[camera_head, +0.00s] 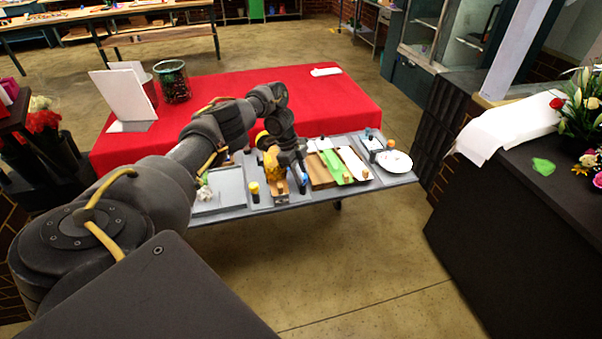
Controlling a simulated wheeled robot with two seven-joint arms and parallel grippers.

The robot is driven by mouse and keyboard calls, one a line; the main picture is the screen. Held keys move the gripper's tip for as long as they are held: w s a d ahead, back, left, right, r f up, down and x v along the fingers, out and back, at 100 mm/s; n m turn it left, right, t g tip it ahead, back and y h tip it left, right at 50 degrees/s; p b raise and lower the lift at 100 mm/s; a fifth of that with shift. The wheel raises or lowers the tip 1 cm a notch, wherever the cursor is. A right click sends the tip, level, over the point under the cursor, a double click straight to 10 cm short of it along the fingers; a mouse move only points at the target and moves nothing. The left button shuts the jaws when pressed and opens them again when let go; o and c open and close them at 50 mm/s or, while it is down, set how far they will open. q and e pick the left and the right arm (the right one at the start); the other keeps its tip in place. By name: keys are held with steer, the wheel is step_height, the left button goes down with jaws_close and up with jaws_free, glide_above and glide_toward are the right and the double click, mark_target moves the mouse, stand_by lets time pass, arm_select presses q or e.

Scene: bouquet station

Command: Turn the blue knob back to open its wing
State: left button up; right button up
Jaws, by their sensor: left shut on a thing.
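The blue knob (303,179) shows as a small blue spot near the front edge of the grey station board (401,178). My left gripper (299,168) reaches down over it from behind and is shut on it; the fingers hide most of the knob. A brown wooden panel (319,174), a green panel (334,168) and a white panel (353,162) lie side by side right of the knob. I cannot tell which of them is the wing of the blue knob. My right gripper is not in view.
A yellow-topped black knob (254,190) stands left of the gripper. A grey tray (222,190) is at the board's left end, a white plate (394,161) at its right. A red-covered table (335,100) lies behind; a dark counter (510,230) stands right.

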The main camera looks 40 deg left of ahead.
arm_select(q)
steer(key=shift+m, duration=0.3)
steer(key=o, duration=1)
steer(key=shift+c, duration=0.2)
steer(key=w+v, duration=0.1)
steer(key=v, duration=0.9)
steer(key=shift+s+a+r+p, duration=0.25)
steer(key=shift+s+r+p, duration=0.1)
steer(key=shift+r+p, duration=0.1)
steer(key=shift+f, duration=0.1)
